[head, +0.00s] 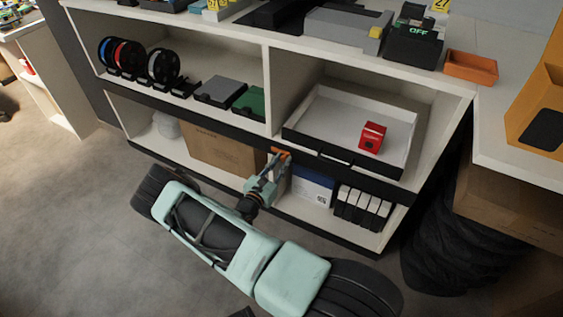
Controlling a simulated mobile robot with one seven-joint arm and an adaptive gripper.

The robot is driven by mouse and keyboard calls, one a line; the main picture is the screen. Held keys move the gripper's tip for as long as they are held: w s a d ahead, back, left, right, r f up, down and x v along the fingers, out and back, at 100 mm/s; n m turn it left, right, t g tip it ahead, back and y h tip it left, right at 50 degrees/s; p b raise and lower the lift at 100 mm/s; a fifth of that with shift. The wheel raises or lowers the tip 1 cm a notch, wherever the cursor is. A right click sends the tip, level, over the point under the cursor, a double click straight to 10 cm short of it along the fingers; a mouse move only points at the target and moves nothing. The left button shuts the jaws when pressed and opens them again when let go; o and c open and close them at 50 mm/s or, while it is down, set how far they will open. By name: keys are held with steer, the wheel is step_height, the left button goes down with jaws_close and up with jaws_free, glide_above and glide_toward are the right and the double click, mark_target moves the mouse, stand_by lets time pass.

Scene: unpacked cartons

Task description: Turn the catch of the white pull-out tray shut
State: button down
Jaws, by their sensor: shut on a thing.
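The white pull-out tray (300,126) sits in the right bay of the shelf unit, with a red box (371,137) lying in it. A small orange piece (284,152), seemingly the catch, is at the tray's front left corner, by the dark front edge. My gripper (278,157) reaches up to this piece from below and is shut on it. The fingers cover part of it, and its exact angle is too small to tell.
Spools (162,66) and grey and green boxes fill the left bay. Below stand a cardboard box (222,150), a blue-and-white box (312,187) and several black-and-white binders (362,206). An orange bin (471,67) stands on top. Floor at the lower left is clear.

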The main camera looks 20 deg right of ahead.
steer(key=shift+m, duration=0.4)
steer(key=m+p, duration=0.1)
steer(key=m, duration=0.2)
steer(key=shift+m+p, duration=0.3)
steer(key=shift+p, duration=0.1)
steer(key=m+p, duration=0.1)
steer(key=m, duration=0.3)
steer(key=shift+s+m+p, duration=0.1)
steer(key=shift+m+p, duration=0.2)
steer(key=shift+p, duration=0.05)
steer(key=m+p, duration=0.2)
steer(key=m, duration=0.2)
steer(key=shift+m, duration=0.3)
steer(key=shift+f+m+p, duration=0.15)
steer(key=shift+m+p, duration=0.7)
steer(key=shift+m, duration=1.35)
steer(key=c, duration=1.7)
jaws_free()
steer(key=shift+c, duration=0.2)
